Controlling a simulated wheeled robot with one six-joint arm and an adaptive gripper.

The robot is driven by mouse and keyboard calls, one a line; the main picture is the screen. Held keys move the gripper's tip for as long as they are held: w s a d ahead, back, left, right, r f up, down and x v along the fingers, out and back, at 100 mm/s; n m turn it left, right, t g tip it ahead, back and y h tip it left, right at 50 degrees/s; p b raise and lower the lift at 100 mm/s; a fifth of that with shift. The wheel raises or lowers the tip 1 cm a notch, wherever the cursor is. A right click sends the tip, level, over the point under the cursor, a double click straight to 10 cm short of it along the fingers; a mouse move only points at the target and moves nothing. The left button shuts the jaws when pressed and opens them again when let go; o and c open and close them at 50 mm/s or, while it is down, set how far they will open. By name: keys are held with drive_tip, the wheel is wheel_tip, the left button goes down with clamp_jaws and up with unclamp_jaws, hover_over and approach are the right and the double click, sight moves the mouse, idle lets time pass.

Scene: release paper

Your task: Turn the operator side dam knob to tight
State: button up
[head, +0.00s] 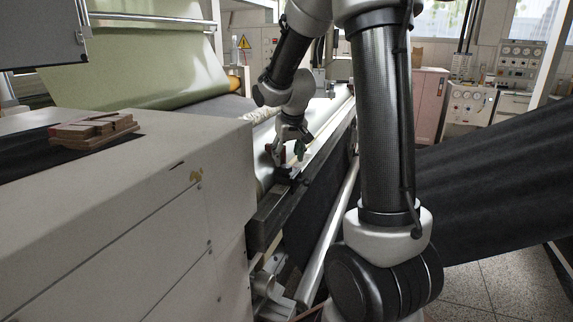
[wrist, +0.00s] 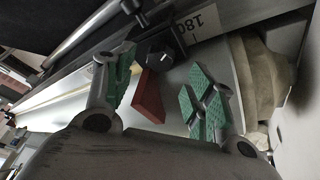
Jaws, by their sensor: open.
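The black side dam knob (wrist: 154,54), with a small white mark, sits on a dark bracket on the machine's rail in the wrist view. A red block (wrist: 149,97) lies below it, over the pale surface. My gripper (wrist: 163,88) is open, with a green-padded finger on each side of the red block and the knob beyond the fingertips. I see nothing held between the fingers. In the head view my gripper (head: 286,152) hangs just above the dark dam assembly (head: 287,174) at the near end of the roller. The knob itself is too small to tell there.
A beige cabinet (head: 150,190) with stacked wooden pieces (head: 92,131) stands at left. The long dark rail (head: 315,160) runs away, with black sheet (head: 490,185) at right.

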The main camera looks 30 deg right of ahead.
sight(286, 167)
drive_tip(key=shift+x, duration=2.25)
